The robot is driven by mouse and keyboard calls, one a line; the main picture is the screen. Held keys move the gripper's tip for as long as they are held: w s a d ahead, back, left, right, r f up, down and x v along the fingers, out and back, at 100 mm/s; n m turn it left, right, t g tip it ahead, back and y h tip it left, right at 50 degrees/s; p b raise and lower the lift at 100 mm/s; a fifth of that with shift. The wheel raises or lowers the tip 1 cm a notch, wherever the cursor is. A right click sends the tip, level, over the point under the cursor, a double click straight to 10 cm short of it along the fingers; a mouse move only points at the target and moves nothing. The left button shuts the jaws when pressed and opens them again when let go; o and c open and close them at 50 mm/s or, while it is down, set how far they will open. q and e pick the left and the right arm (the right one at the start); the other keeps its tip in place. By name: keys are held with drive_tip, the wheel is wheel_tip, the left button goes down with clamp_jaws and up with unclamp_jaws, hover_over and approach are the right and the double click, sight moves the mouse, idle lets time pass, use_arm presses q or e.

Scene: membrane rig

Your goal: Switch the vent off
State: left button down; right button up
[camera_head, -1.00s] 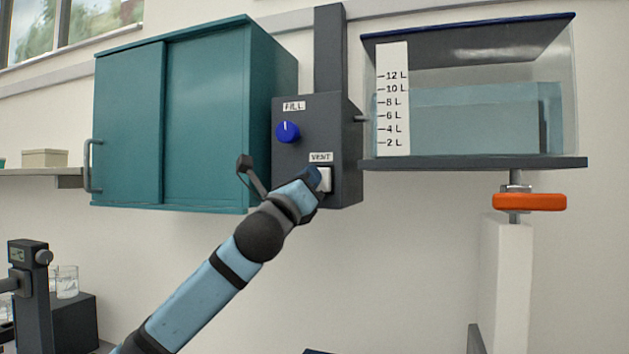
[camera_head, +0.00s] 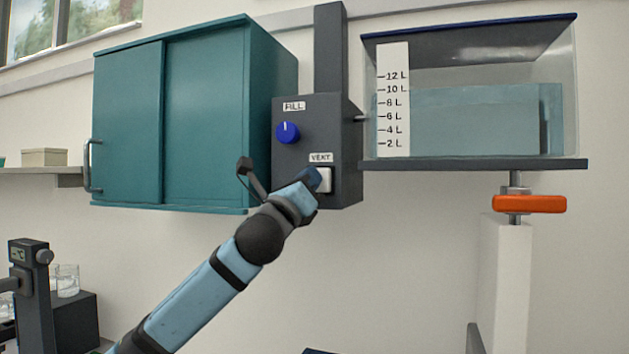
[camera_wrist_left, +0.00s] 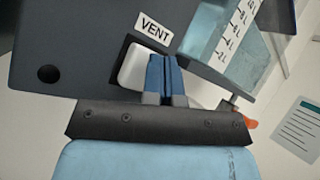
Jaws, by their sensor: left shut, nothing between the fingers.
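The vent switch (camera_head: 325,180) is a white rocker under the VENT label (camera_head: 321,157), low on a dark grey control box (camera_head: 345,140). In the left wrist view the white rocker (camera_wrist_left: 132,68) shows beside the blue fingers, which hide part of it. My left gripper (camera_head: 314,178) is shut and empty, its fingertips at the rocker; I cannot tell whether they touch it. The left fingers also show in the wrist view (camera_wrist_left: 164,72). Which way the rocker is tipped is hard to tell. My right gripper is not in view.
A blue FILL knob (camera_head: 287,132) sits above the switch. A teal cabinet (camera_head: 205,125) hangs close on the left. A clear water tank (camera_head: 470,120) is on the right, with an orange valve handle (camera_head: 530,203) below it.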

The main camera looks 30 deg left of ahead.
use_arm(q)
drive_tip(key=s+d+p, duration=0.1)
drive_tip(key=s, duration=0.5)
drive_tip(key=shift+d, duration=0.25)
idle(0.6)
